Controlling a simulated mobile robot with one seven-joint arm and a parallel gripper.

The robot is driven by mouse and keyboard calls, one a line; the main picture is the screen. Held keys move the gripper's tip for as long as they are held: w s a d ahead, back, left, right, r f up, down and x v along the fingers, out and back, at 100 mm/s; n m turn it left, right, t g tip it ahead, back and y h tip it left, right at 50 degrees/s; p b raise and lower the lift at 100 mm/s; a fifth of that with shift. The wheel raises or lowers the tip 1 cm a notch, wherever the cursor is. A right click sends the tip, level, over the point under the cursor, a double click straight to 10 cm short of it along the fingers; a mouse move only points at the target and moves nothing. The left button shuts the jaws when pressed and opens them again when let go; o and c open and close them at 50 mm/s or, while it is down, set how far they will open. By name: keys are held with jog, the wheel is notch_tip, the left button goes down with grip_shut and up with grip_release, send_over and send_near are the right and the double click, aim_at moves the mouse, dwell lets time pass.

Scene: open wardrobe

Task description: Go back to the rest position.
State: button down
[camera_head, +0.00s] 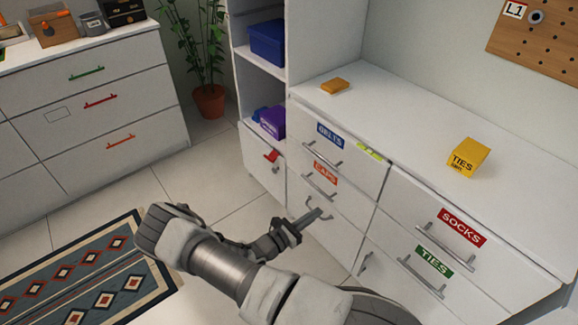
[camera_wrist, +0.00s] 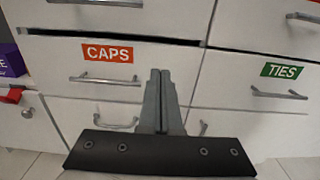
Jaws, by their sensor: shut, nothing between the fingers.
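My gripper (camera_head: 312,217) is in front of the lower left drawers of the white wardrobe unit (camera_head: 400,113). In the wrist view my gripper (camera_wrist: 160,74) has its two fingers together with nothing between them. The CAPS drawer (camera_wrist: 60,62) is ahead of it, with its handle (camera_wrist: 106,80) to the left of the fingers. The TIES drawer (camera_wrist: 246,90) is to the right. A lower handle (camera_wrist: 116,122) shows beside the fingers, and part of the drawer front behind them is hidden.
The BELTS drawer (camera_head: 350,142) stands slightly open with a yellow-green item (camera_head: 370,151) at its edge. A yellow TIES box (camera_head: 467,157) and an orange item (camera_head: 335,86) lie on top. A patterned rug (camera_head: 85,275) and a plant (camera_head: 205,75) stand left. Floor between is clear.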

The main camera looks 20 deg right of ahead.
jog(key=s+a+r+m+y, duration=0.5)
jog(key=s+r+m+y, duration=0.15)
jog(key=r, duration=0.75)
jog(key=s+a+r+m+y, duration=0.5)
jog(key=r+m, duration=0.3)
jog(key=r, duration=0.6)
jog(key=s+a+r+m+y, duration=0.4)
jog(key=s+r+m+y, duration=0.25)
jog(key=r, duration=0.75)
notch_tip(320, 180, up, 16)
jog(key=p, duration=1.5)
jog(key=shift+s+a+f+m+h, duration=0.2)
jog(key=shift+s+m+h, duration=0.1)
jog(key=shift+s+h, duration=0.1)
